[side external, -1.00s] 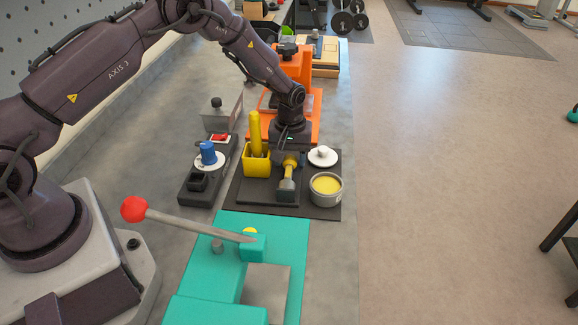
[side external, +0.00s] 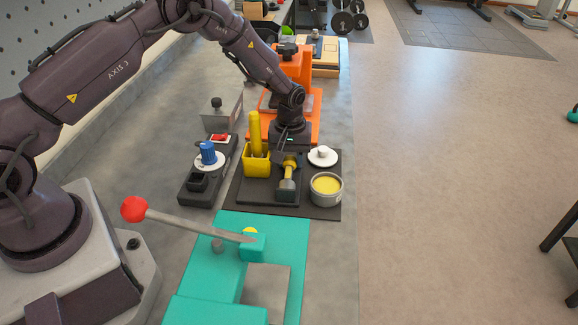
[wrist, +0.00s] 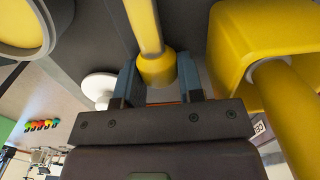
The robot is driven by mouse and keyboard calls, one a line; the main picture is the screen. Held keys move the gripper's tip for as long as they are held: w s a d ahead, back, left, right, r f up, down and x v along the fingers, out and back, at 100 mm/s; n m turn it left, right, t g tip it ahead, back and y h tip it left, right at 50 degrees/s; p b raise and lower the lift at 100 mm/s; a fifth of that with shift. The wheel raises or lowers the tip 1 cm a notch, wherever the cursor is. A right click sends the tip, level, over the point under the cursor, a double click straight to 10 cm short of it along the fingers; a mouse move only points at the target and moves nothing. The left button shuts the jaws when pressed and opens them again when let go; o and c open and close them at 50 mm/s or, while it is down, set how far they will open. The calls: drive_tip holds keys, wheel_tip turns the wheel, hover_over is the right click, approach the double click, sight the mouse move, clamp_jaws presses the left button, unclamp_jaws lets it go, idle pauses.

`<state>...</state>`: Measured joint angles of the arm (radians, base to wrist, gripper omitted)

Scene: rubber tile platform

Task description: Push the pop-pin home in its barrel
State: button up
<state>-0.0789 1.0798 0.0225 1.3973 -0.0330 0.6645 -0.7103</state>
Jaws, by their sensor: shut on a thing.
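The pop-pin appears to be the yellow knob-ended rod (side external: 290,171) lying on the dark tray. Its wide yellow knob (wrist: 157,69) and thinner shaft show in the wrist view. In the side view the rod runs toward the camera to a dark grey block (side external: 286,189), which looks like the barrel. How deep the pin sits there cannot be told. My gripper (side external: 290,157) is low over the tray at the knob end. In the wrist view my gripper (wrist: 160,84) has its two blue-grey fingers on either side of the knob, shut on it.
A yellow cup (side external: 256,162) with a yellow stick stands close left. An open tin (side external: 326,189) and white lid (side external: 322,156) lie right. A black stand with a blue knob (side external: 208,152) is further left. A teal fixture (side external: 285,232) with a red-ended lever is nearer the camera.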

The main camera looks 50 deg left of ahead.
sight(289, 166)
drive_tip(key=shift+s+d, duration=0.8)
drive_tip(key=shift+d, duration=0.05)
drive_tip(key=shift+s+d, duration=0.2)
drive_tip(key=shift+d, duration=0.05)
drive_tip(key=o, duration=1)
drive_tip(key=shift+r, duration=0.1)
wheel_tip(289, 166, up, 13)
drive_tip(key=shift+f, duration=0.1)
